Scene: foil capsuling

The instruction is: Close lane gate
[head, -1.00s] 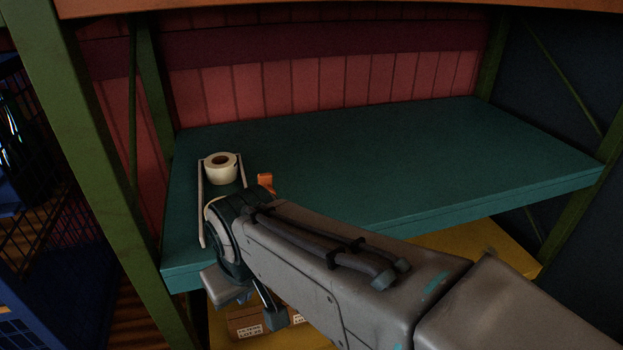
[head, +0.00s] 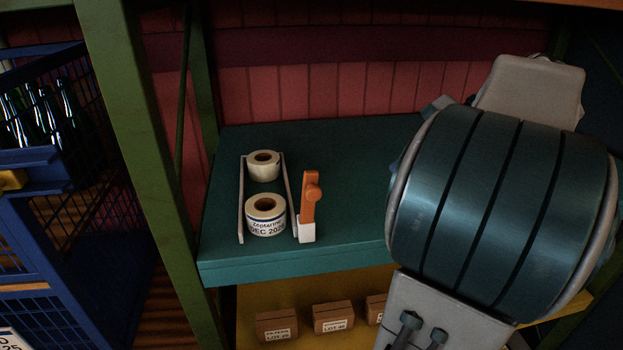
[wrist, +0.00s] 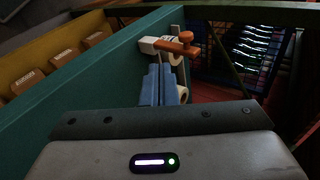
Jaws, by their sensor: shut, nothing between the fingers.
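The lane gate is an orange arm with a round knob (head: 311,193) on a white block (head: 306,232). It stands at the front end of the right rail, and its arm points back alongside the lane, not across the lane mouth. Two label rolls sit between the rails, a rear one (head: 263,165) and a front one (head: 266,215) with a printed date. In the wrist view the orange gate (wrist: 181,46) lies just beyond my gripper (wrist: 161,70). Its blue fingers are together, empty and apart from the gate, partly covering the rolls. My arm hides the gripper in the head view.
The teal shelf (head: 350,142) is bare between the lane and my arm. A green post (head: 140,150) rises left of the shelf. A blue crate with bottles (head: 40,115) stands further left. Small brown boxes (head: 333,317) sit on the yellow shelf below.

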